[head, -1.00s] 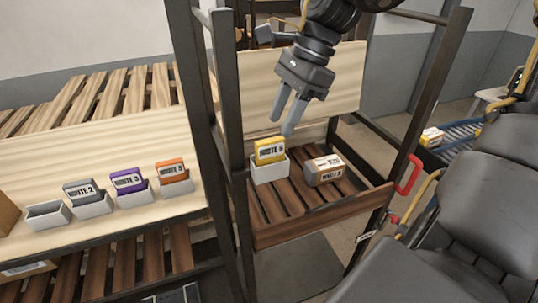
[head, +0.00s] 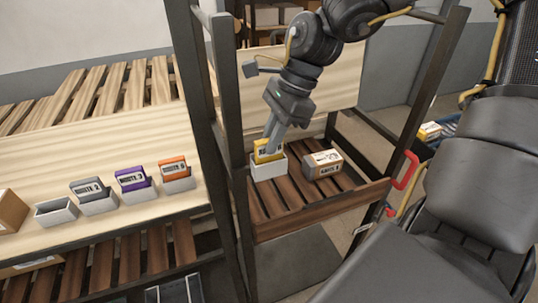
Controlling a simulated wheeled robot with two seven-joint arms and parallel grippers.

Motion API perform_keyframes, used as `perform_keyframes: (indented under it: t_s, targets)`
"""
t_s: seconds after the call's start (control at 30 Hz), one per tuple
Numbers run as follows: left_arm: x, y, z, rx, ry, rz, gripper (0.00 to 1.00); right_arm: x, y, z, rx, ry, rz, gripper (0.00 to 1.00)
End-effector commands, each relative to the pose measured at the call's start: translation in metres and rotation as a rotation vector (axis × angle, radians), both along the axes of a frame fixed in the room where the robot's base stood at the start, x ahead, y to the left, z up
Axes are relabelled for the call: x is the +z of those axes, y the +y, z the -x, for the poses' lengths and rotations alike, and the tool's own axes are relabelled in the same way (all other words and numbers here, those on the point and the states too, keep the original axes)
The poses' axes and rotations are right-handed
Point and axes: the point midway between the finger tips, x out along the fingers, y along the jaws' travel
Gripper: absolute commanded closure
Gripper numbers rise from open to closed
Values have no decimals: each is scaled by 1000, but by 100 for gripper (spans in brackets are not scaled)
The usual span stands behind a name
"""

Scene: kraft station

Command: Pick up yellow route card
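The yellow route card (head: 262,156) stands upright in a small white holder (head: 269,170) on the dark slatted shelf of the cart. My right gripper (head: 271,147) points down from above, with its fingertips at the card's top edge. The fingers cover part of the card's label. I cannot tell whether they are apart or closed on the card. My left gripper is out of view.
On the pale table at left stand an empty holder (head: 56,212) and grey (head: 90,189), purple (head: 130,178) and orange (head: 173,168) cards in holders. Dark cart posts (head: 227,100) stand near my gripper.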

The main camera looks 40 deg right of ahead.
Motion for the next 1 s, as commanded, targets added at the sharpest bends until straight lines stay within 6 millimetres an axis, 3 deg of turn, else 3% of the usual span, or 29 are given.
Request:
perform_keyframes:
  t_s: [0.47, 0.67, 1.0]
  targets:
    - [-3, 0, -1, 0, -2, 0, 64, 7, 0, -1, 0, -2, 1, 100]
    - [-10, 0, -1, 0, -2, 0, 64, 32, 0, -1, 0, -5, 1, 100]
    - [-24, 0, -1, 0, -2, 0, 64, 100, 0, -1, -3, -6, 1, 100]
